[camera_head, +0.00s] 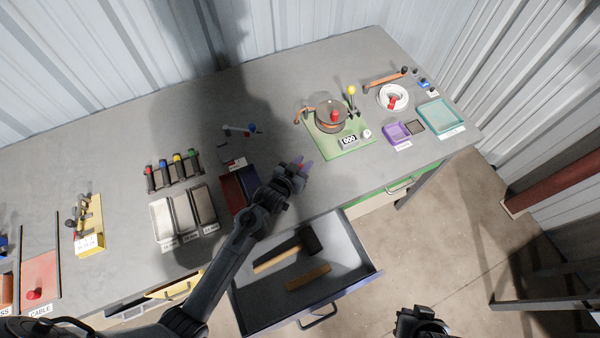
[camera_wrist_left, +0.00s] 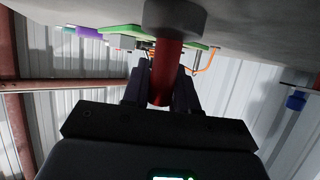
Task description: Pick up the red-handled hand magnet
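My left gripper (camera_head: 299,167) is over the front part of the workbench, between the red and blue trays and the green board. In the left wrist view its fingers (camera_wrist_left: 160,88) lie on both sides of a red handle with a dark grey disc, the hand magnet (camera_wrist_left: 166,72), and look shut on it. The disc lies toward the bench side, and I cannot tell if it touches the bench. In the head view the magnet is mostly hidden by the gripper. My right gripper (camera_head: 422,318) is at the bottom, away from the bench; its fingers are unclear.
A green board (camera_head: 345,146) with a round device and yellow-knobbed lever stands to the right. Beyond it are a white dish (camera_head: 381,92) holding a red item, a purple tray (camera_head: 397,139) and a teal tray (camera_head: 455,127). An open drawer (camera_head: 352,258) below holds a mallet (camera_head: 309,240).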

